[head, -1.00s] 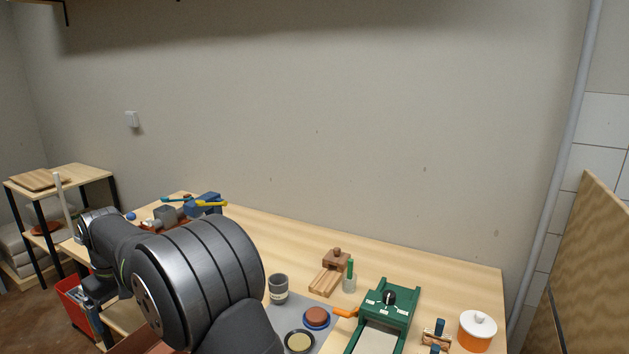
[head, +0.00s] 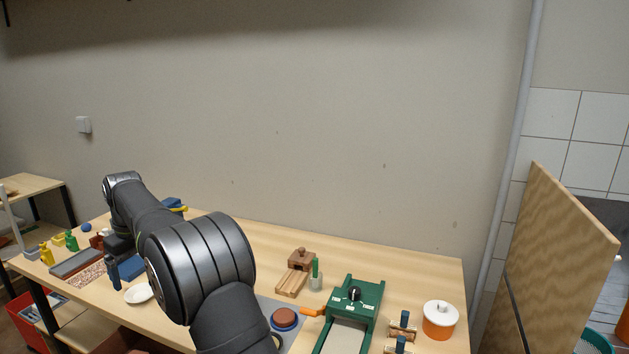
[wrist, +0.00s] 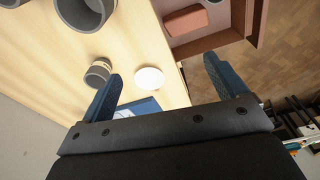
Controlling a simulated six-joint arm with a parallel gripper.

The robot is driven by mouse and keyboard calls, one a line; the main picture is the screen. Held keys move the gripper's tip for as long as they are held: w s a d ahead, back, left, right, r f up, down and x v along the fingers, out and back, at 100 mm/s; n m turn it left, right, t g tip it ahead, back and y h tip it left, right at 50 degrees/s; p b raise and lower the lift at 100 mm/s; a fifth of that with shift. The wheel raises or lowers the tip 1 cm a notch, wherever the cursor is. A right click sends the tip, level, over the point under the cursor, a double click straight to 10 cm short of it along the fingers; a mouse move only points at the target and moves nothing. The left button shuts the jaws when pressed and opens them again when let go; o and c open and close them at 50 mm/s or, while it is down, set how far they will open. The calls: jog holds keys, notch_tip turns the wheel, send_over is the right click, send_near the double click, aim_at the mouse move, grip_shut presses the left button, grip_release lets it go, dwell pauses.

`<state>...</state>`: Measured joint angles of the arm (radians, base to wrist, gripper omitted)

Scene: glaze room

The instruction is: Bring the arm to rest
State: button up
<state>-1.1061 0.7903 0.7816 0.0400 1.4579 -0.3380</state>
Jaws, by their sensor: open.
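My arm (head: 205,265) reaches across the left part of the wooden table. My gripper (head: 122,272) shows in the head view as two dark blue fingers over the table's left part, beside a small white dish (head: 138,294). In the wrist view my gripper (wrist: 162,70) has its blue fingers spread wide, with nothing held between them. A white round thing (wrist: 149,79) lies beyond the gap, and a grey cup (wrist: 98,72) stands near the left finger. How high the fingers are above the table is hard to tell.
The table (head: 400,270) carries a green machine (head: 361,290), a wooden block piece (head: 302,258), an orange pot with white lid (head: 439,319) and small bottles (head: 71,240) at left. A reddish tray (wrist: 215,38) shows right in the wrist view. A wooden panel (head: 545,260) stands at right.

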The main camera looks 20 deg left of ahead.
jog(key=w+d, duration=0.4)
jog(key=w, duration=0.4)
jog(key=w+d+m, duration=0.1)
jog(key=w+d, duration=0.2)
jog(key=w, duration=0.6)
jog(key=shift+w+d+m, duration=0.3)
jog(key=shift+d, duration=0.1)
jog(key=shift+o, duration=1.1)
